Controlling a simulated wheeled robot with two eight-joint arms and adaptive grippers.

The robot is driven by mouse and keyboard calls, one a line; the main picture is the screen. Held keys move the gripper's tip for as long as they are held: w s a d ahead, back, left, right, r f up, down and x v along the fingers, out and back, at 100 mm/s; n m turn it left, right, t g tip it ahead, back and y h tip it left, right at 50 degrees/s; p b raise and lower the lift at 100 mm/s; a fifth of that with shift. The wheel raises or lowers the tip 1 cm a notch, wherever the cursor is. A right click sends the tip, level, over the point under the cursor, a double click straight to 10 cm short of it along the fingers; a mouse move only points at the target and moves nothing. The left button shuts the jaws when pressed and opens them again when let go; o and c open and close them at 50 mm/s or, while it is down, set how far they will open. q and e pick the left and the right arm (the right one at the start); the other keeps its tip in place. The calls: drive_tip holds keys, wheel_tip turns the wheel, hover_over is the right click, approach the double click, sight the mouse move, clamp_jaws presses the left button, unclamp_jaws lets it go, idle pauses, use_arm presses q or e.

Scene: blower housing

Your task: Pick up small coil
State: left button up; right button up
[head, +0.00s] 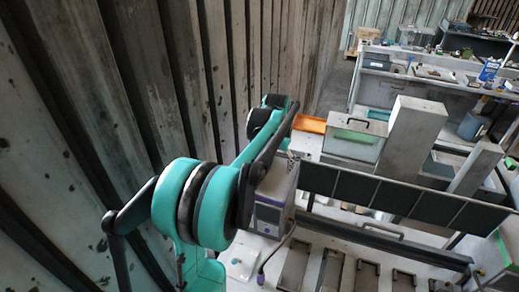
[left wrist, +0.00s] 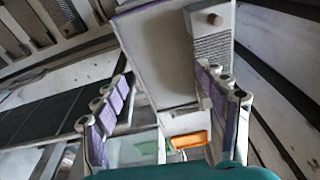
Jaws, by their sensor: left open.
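I cannot make out a small coil for certain in either view. My left gripper (left wrist: 165,95) is open, with its purple-padded fingers spread apart on both sides of the left wrist view. Nothing is held between the fingers. A grey box (left wrist: 165,50) with a round brownish knob and a ridged strip lies beyond the fingers. In the head view my left arm comes in from the left and reaches toward a grey box with a display (head: 270,212); the fingers are not clear there. My right gripper is in neither view.
An orange tray (head: 310,124) and a grey bin with green contents (head: 354,140) stand behind the box. A row of dark panels (head: 390,196) runs to the right. Several dark slots (head: 330,270) lie in the bench at the front. A ribbed wall (head: 130,80) closes the left side.

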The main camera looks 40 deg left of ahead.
use_arm(q)
drive_tip(key=shift+n+g+h, duration=0.3)
drive_tip(key=shift+n+g, duration=0.2)
drive_tip(key=shift+g, duration=0.2)
drive_tip(key=a+p, duration=0.1)
drive_tip(key=a, duration=0.2)
drive_tip(key=w+a+p, duration=0.1)
drive_tip(key=a+p, duration=0.1)
drive_tip(key=a, duration=0.1)
drive_tip(key=w+a+p, duration=0.1)
drive_tip(key=a, duration=0.3)
drive_tip(key=shift+w+r+p, duration=0.15)
drive_tip(key=shift+w+p, duration=0.1)
drive_tip(key=shift+p, duration=0.05)
drive_tip(key=shift+a+f, duration=0.1)
drive_tip(key=shift+f, duration=0.15)
drive_tip(key=f, duration=0.5)
drive_tip(key=f+p, duration=0.1)
drive_tip(key=f, duration=0.1)
drive_tip(key=shift+d+f, duration=0.25)
drive_tip(key=shift+d, duration=0.05)
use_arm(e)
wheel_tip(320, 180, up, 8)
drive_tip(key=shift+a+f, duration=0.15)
use_arm(q)
drive_tip(key=shift+c, duration=0.3)
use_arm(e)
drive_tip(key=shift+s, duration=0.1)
use_arm(q)
drive_tip(key=c, duration=1.6)
